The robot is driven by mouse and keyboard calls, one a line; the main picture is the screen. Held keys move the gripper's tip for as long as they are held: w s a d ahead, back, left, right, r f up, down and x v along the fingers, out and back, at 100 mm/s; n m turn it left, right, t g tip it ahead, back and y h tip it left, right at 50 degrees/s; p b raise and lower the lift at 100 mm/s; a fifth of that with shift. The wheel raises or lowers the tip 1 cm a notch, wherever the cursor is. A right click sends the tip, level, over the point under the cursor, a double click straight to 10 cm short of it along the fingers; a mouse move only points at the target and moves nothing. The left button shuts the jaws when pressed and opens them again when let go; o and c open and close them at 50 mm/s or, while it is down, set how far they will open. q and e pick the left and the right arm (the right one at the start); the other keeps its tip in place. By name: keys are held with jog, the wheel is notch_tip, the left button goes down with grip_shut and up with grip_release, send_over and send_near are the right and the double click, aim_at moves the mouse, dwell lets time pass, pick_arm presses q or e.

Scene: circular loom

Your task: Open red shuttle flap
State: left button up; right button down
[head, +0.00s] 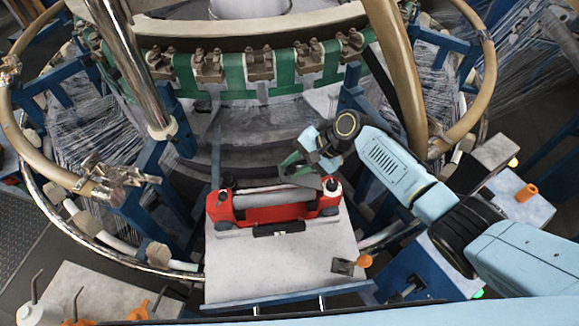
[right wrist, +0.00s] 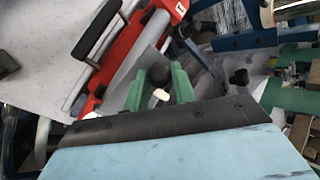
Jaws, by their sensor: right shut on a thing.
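The red shuttle (head: 272,209) lies on a pale grey plate (head: 282,262) in the middle of the head view, with black knobs at its ends and a black handle at its front. A grey flap (head: 288,194) stretches along its top. The shuttle also shows in the right wrist view (right wrist: 137,40). My right gripper (head: 296,165) is at the shuttle's back edge, its green fingers pointing down to it. In the right wrist view a black knob and a small white piece (right wrist: 162,94) show between the fingers. The gripper is shut on part of the flap; the exact contact is partly hidden. My left gripper is out of view.
The loom's brass-coloured rings and blue frame posts surround the shuttle. A chrome post (head: 129,62) stands at the left. An orange knob (head: 364,261) sits at the plate's right edge. The plate's front half is mostly clear.

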jog(key=shift+d+r+y, duration=0.2)
jog(key=shift+d+y, duration=0.15)
jog(key=shift+y, duration=0.05)
jog(key=c, duration=1.1)
grip_release()
jog(key=shift+c, duration=0.2)
jog(key=shift+r, duration=0.1)
notch_tip(320, 180, up, 10)
jog(key=p, duration=0.1)
